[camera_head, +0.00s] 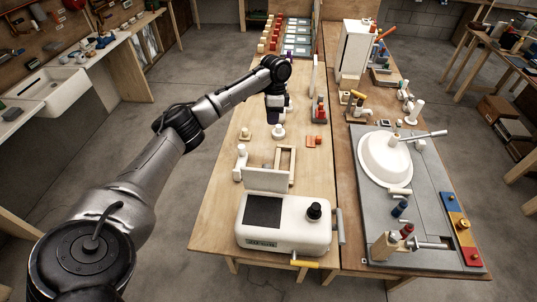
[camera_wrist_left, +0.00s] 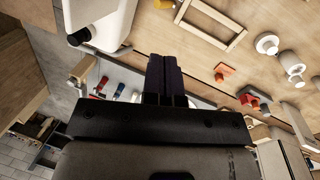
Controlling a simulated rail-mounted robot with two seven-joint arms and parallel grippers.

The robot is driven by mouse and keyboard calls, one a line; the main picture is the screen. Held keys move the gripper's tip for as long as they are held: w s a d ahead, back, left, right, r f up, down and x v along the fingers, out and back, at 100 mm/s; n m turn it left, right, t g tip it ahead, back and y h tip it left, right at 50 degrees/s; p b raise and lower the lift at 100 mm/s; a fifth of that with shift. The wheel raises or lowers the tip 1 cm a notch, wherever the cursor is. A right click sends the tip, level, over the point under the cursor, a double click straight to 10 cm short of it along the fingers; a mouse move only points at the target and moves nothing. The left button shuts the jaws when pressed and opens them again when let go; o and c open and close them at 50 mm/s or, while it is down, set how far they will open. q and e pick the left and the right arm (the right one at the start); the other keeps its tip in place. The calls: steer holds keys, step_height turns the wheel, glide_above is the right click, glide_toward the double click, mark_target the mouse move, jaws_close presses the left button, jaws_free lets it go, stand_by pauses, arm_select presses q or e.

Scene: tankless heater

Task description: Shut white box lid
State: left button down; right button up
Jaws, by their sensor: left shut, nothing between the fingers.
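The white box (camera_head: 290,236) stands at the front of the wooden table. Its lid (camera_head: 267,179) is raised at the back left, roughly upright, and a dark opening (camera_head: 262,211) shows in front of it. A black knob (camera_head: 314,211) sits on the box's right part. In the left wrist view part of the white box (camera_wrist_left: 112,22) shows at the upper left; its lid is not clear there. My left gripper (camera_head: 273,119) is beyond the box, over the table, apart from the lid. Its fingers (camera_wrist_left: 166,75) are together and empty. My right gripper is out of view.
A wooden frame (camera_head: 286,163) and a white fitting (camera_head: 240,162) are just behind the lid. Orange pieces (camera_head: 314,141) lie right of them. A grey board with a white basin (camera_head: 385,163) fills the right side. Bare tabletop lies left of the gripper.

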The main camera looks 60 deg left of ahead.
mark_target(266, 176)
arm_select(q)
steer(key=s+d+f+m+p, duration=0.1)
steer(key=s+d+f, duration=0.1)
steer(key=f, duration=0.3)
steer(key=s+d+f+m+h+p, duration=0.1)
steer(key=s+d+f+p, duration=0.1)
steer(key=s+d+f, duration=0.1)
steer(key=shift+s+d+f+g, duration=0.2)
steer(key=shift+d+f+g, duration=0.1)
steer(key=shift+d+f, duration=0.65)
steer(key=shift+a+f, duration=0.1)
